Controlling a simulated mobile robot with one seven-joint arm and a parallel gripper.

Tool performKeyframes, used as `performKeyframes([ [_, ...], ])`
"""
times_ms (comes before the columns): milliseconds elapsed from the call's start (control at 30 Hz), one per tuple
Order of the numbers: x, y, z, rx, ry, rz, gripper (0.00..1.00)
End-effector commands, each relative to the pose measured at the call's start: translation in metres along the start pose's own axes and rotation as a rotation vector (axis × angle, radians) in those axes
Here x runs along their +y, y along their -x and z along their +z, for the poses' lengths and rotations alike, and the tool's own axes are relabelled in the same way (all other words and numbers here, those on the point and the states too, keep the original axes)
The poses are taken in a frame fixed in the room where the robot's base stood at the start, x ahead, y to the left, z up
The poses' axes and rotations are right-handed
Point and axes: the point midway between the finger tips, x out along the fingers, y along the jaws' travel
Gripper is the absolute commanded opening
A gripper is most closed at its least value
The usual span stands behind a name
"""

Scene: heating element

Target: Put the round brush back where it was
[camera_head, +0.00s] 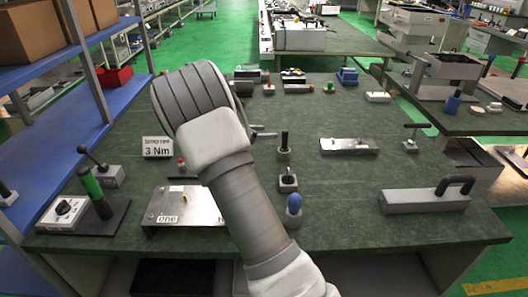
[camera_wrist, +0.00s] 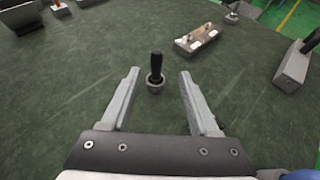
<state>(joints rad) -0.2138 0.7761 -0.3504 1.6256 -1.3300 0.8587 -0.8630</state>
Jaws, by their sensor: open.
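My gripper (camera_wrist: 157,78) is open and empty in the wrist view, its two pale fingers apart. Between and beyond the fingertips stands an upright black-handled piece (camera_wrist: 156,67) in a round grey holder (camera_wrist: 155,83). It may be the round brush; its lower end is hidden in the holder. What looks like the same piece shows in the head view (camera_head: 284,138), right of my arm. No contact with the fingers shows. In the head view my arm hides most of the gripper.
Right of it lies a flat metal block (camera_head: 348,146). A grey block with a black handle (camera_head: 425,200) is at the right. A black-knobbed piece (camera_head: 288,180) and a blue-topped piece (camera_head: 294,203) stand nearer. A metal plate box (camera_head: 184,205) is left. Green bench is clear between.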

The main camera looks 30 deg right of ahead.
Motion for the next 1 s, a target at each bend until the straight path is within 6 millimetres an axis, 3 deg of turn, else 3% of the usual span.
performKeyframes([
  [167,-0.031,0.026,0.023,0.1,-0.225,-0.046,0.61],
  [500,-0.113,0.111,0.049,0.386,-0.816,-0.193,0.61],
  [733,-0.165,0.176,0.05,0.575,-1.167,-0.304,0.61],
  [1000,-0.22,0.255,0.039,0.794,-1.528,-0.447,0.61],
])
